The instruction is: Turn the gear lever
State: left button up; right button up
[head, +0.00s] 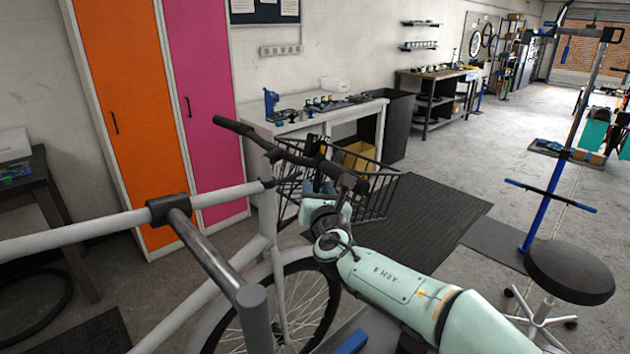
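The cargo bike's black handlebar (290,155) runs across the middle of the head view, with one grip at the upper left and the other end at the lower right. Small dark fittings sit on the bar. I cannot make out the gear lever clearly among them. My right gripper (322,192) is at the end of the pale green arm, close below the right part of the bar. Its fingers are small and partly hidden by the wrist, so I cannot tell whether they are open or touch anything. My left gripper is not in view.
A wire basket (375,195) is at the bike's front. The pale frame tube (90,230) crosses the left foreground. A workbench (330,113) stands behind, beside orange and pink lockers (130,100). A black stool (568,272) is at right.

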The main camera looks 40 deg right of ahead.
aim_at(317, 188)
jog(key=shift+x, duration=1.9)
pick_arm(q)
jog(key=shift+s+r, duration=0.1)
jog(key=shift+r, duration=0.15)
pick_arm(e)
grip_shut()
pick_arm(q)
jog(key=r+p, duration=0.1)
jog(key=p, duration=0.1)
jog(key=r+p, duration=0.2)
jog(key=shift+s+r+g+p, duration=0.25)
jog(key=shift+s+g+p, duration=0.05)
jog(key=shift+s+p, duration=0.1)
pick_arm(e)
jog(key=shift+s+a+r+m+g+y, duration=0.15)
jog(key=shift+a+m+g+y, duration=0.2)
jog(key=shift+m, duration=0.25)
jog(key=shift+w+a+r+m+g+y, duration=0.15)
jog(key=shift+a+m+g+y, duration=0.15)
jog(key=shift+m, duration=0.3)
jog(key=shift+s, duration=0.1)
